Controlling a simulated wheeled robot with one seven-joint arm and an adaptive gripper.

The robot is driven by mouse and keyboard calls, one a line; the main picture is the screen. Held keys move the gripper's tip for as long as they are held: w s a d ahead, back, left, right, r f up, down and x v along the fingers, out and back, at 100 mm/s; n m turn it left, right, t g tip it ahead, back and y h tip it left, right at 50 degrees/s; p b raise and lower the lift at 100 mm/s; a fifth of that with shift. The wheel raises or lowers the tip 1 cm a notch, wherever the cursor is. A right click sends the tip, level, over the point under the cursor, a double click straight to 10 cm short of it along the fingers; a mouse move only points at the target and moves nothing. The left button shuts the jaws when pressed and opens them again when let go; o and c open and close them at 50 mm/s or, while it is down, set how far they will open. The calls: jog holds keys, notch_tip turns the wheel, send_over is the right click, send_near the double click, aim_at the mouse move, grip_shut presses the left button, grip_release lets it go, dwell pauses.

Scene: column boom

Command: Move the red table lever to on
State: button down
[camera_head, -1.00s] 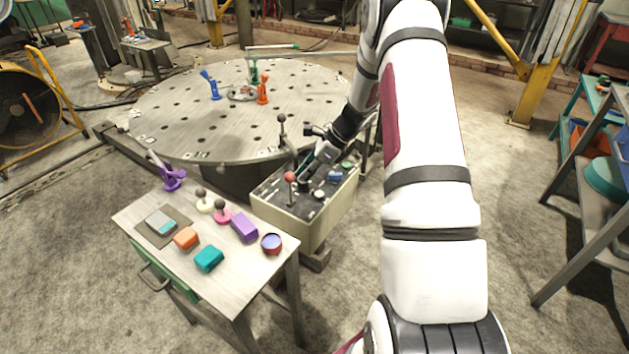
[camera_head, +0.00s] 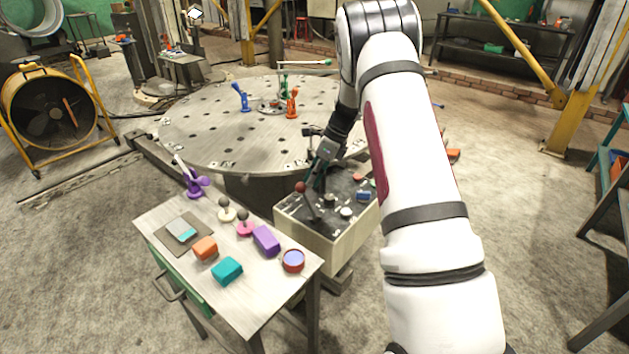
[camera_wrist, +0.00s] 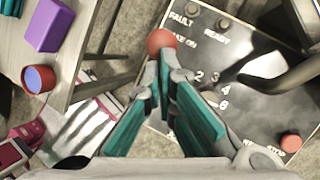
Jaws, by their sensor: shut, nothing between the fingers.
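The red table lever (camera_head: 300,187) stands on the control box (camera_head: 297,227), its shaft tilted left with the ball knob out toward the box's left edge. In the wrist view its red ball (camera_wrist: 162,40) sits just beyond my fingertips, beside the partly covered "TABLE ON" lettering. My gripper (camera_head: 318,183) is just right of the lever, pointing down over the panel. In the wrist view my gripper (camera_wrist: 170,78) has its teal fingers together and empty. Fingertips and knob are very close; I cannot tell whether they touch. The lever's shaft is hidden by my fingers there.
A big round perforated table (camera_head: 215,135) is behind. A dark lever (camera_wrist: 285,72) crosses the panel near my gripper.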

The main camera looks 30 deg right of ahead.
dwell(0.4)
jog(key=p+v, duration=0.1)
jog(key=v, duration=1.2)
jog(key=shift+w+d+p, duration=0.2)
jog(key=shift+d+p, duration=0.15)
jog(key=shift+f, duration=0.1)
